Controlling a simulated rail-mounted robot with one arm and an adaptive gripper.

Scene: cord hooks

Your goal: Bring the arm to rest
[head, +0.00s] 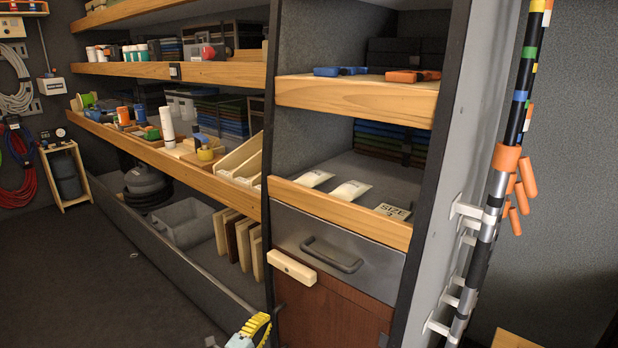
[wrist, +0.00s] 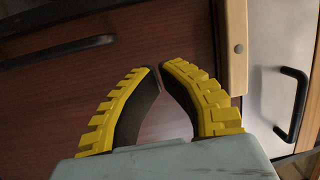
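My gripper (head: 256,328) shows at the bottom edge of the head view, low in front of the cabinet, with its yellow ribbed fingers pointing up. The rest of my arm is mostly out of frame. In the wrist view the fingertips of my gripper (wrist: 158,68) are drawn together, almost meeting, with nothing held between them.
A grey drawer (head: 375,272) with a dark handle (head: 331,254) and a pale wooden block (head: 291,267) are near my gripper. Loaded shelves (head: 185,74) stand left. A pole with hooks and orange pieces (head: 505,160) stands right. The dark floor (head: 80,270) at left is mostly clear.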

